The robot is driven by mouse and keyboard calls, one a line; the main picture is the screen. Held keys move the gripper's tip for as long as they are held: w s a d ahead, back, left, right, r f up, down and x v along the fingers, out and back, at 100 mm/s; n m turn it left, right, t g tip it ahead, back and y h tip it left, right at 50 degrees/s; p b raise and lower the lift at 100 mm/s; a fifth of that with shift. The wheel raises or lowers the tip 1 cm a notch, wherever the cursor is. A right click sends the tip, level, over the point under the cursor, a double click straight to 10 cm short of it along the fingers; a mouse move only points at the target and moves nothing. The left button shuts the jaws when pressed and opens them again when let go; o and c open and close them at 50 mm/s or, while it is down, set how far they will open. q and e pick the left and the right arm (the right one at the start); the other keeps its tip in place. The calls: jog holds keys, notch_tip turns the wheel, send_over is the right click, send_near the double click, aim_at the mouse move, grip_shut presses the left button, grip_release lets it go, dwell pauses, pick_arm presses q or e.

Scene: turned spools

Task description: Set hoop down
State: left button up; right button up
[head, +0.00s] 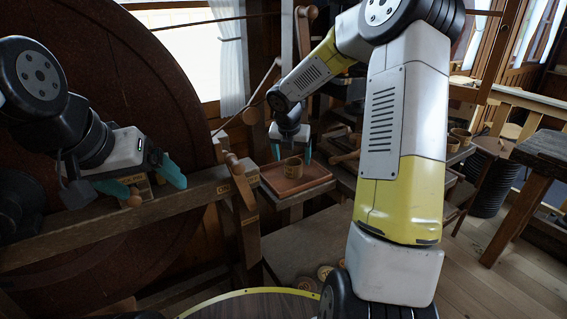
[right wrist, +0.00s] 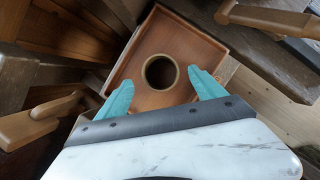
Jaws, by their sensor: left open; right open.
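The hoop (head: 292,168) is a short tan wooden ring. It sits upright, with its open end up, on the reddish-brown tray (head: 300,190) in the head view. In the right wrist view the hoop (right wrist: 160,89) shows from above near the middle of the tray (right wrist: 202,50). My right gripper (head: 293,154) is open above the tray. Its teal fingers (right wrist: 163,88) are on either side of the hoop, with a gap at both sides. My left gripper (head: 148,182) is open and empty at the left, near the big brown wheel.
A large brown wheel (head: 120,75) and a wooden beam (head: 110,222) fill the left. Wooden pegs and posts stand close to the tray's left side (head: 236,165). Another ring (head: 458,138) is on a surface at the right. Round wooden discs (head: 305,284) lie low in front.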

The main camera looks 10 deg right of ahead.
aim_at(294, 165)
jog(key=x, duration=0.5)
jog(key=c, duration=1.5)
